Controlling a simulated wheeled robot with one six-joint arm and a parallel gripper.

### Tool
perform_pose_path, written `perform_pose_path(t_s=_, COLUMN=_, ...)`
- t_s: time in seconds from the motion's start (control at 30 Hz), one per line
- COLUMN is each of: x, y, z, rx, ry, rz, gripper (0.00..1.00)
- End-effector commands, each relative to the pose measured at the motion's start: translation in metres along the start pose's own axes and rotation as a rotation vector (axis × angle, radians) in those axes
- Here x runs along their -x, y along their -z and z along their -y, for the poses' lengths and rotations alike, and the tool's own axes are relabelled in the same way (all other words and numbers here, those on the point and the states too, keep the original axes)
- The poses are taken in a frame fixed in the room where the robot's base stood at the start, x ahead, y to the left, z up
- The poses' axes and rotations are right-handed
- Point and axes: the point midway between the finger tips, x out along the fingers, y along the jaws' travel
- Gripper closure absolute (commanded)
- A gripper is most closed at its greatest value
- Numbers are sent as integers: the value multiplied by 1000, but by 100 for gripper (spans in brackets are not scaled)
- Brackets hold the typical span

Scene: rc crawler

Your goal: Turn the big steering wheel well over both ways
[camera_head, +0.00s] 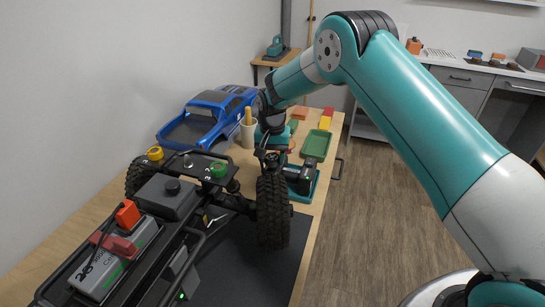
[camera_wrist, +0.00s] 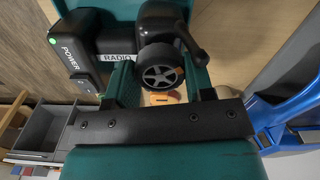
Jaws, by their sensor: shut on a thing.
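In the wrist view, the black radio (camera_wrist: 98,40) carries the labels POWER and RADIO, with a green light lit. Its spoked steering wheel (camera_wrist: 161,70) sits between the two teal fingers of my gripper (camera_wrist: 161,82), which is shut on it. I cannot tell how far the wheel is turned. In the head view, the radio (camera_head: 301,178) sits in a teal stand at the right edge of the bench, behind the crawler's front tyre (camera_head: 272,211). My gripper comes down beside it, and its fingertips are hidden there.
The crawler (camera_head: 120,245) fills the near left of the bench on a dark mat (camera_head: 262,262). A blue truck body (camera_head: 205,118), a cup with a yellow handle (camera_head: 248,134) and a green tray (camera_head: 316,145) stand behind. Open floor lies to the right.

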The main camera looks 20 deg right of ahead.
Motion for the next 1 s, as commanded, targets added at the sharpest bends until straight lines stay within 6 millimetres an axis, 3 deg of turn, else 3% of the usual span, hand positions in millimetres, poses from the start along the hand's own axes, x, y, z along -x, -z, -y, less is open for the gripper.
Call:
perform_pose_path(t_s=0.7, x=1, y=0, z=0, rx=82, ry=0, rz=-1, gripper=75)
perform_pose_path(t_s=0.73, x=1, y=0, z=0, rx=82, ry=0, rz=-1, gripper=44)
perform_pose_path(t_s=0.8, x=1, y=0, z=0, rx=82, ry=1, rz=-1, gripper=28)
perform_pose_path(t_s=1.0, x=0, y=0, z=0, rx=82, ry=0, rz=-1, gripper=25)
